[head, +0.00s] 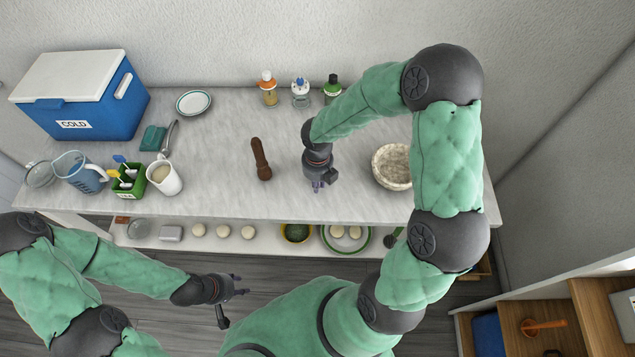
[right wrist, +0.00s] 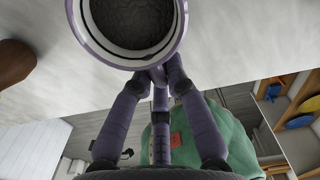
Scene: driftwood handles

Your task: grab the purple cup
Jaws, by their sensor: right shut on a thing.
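The purple cup (right wrist: 131,22) shows at the top of the right wrist view, with a purple outer wall, a pale rim and a dark inside. My right gripper (right wrist: 160,76) is shut on its near side. In the head view, my right gripper (head: 319,186) points down over the front part of the grey counter, and I cannot make out the cup there. I cannot tell whether the cup is touching the counter. My left gripper (head: 240,286) is empty, with its fingers apart, in front of the counter and away from the cup.
Several bottles (head: 300,93) stand behind. A white mug (head: 164,176), green caddy (head: 128,181) and blue cooler (head: 82,97) are at the left.

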